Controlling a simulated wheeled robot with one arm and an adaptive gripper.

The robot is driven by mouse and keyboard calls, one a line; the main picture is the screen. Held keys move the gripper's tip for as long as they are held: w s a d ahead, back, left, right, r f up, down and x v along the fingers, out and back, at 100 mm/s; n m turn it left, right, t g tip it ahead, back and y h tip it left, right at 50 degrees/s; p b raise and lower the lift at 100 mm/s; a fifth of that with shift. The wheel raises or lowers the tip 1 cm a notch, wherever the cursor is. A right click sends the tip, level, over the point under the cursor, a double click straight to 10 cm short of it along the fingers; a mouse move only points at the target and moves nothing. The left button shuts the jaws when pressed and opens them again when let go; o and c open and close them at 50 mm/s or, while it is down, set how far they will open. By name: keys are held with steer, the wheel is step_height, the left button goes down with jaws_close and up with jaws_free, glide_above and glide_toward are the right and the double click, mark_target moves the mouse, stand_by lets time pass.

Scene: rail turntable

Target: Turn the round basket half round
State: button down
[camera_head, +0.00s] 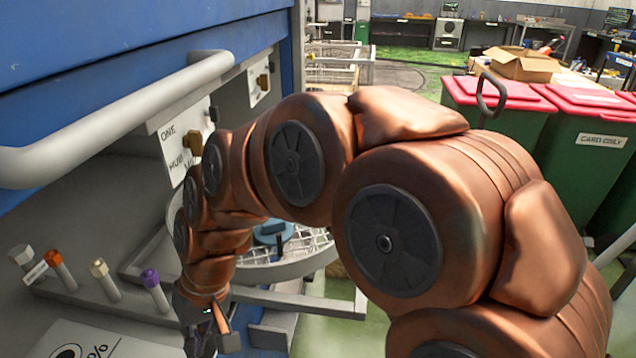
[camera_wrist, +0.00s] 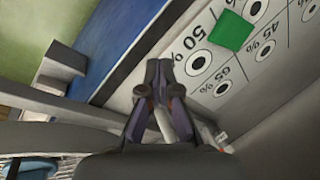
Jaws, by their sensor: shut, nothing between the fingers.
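The round basket (camera_head: 290,268) has a grey rim and a wire mesh floor. It shows beyond and right of my lower arm in the head view, with its left part hidden by the arm. Its curved rim also shows in the wrist view (camera_wrist: 60,138), at lower left. A blue object (camera_head: 271,233) is in the basket. My gripper (camera_wrist: 159,68) is shut and empty, with its fingertips together, right of the rim and apart from it. In the head view the gripper (camera_head: 205,338) is at the bottom edge, partly cut off.
A white percent board (camera_wrist: 202,60) with ringed dots and a green square (camera_wrist: 230,32) lies near my fingertips. Several pegs with coloured caps (camera_head: 150,282) stand at left. A blue housing with a grey bar (camera_head: 120,110) overhangs. Red-lidded green bins (camera_head: 590,150) stand at right.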

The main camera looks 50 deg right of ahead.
steer(key=w+d+r+m+t, duration=0.3)
steer(key=w+d+m+t, duration=0.2)
steer(key=w+d, duration=0.55)
steer(key=w+d+r+m+t+h, duration=0.1)
steer(key=w+d+m+t, duration=0.35)
steer(key=d, duration=0.75)
steer(key=s+d+m+h, duration=0.2)
steer(key=s+d+m, duration=0.1)
steer(key=d, duration=0.6)
steer(key=s+d+f+m+h, duration=0.1)
steer(key=s+d+m+h, duration=0.2)
steer(key=d, duration=0.6)
steer(key=s+d+f+m+h, duration=0.1)
steer(key=s+d+m+h, duration=0.1)
steer(key=d, duration=0.8)
steer(key=shift+s+d+m+h, duration=0.1)
steer(key=shift+s+m+h, duration=0.45)
steer(key=shift+m, duration=0.7)
steer(key=x, duration=0.3)
steer(key=p+x, duration=0.1)
steer(key=x, duration=0.7)
steer(key=shift+w+d+r, duration=0.1)
steer(key=shift+w+r, duration=0.05)
steer(key=shift+w, duration=0.2)
steer(key=shift+w+d+p, duration=0.2)
steer(key=shift+w, duration=0.3)
steer(key=shift+w+d+p, duration=0.15)
steer(key=shift+w+d, duration=0.05)
steer(key=shift+w, duration=0.3)
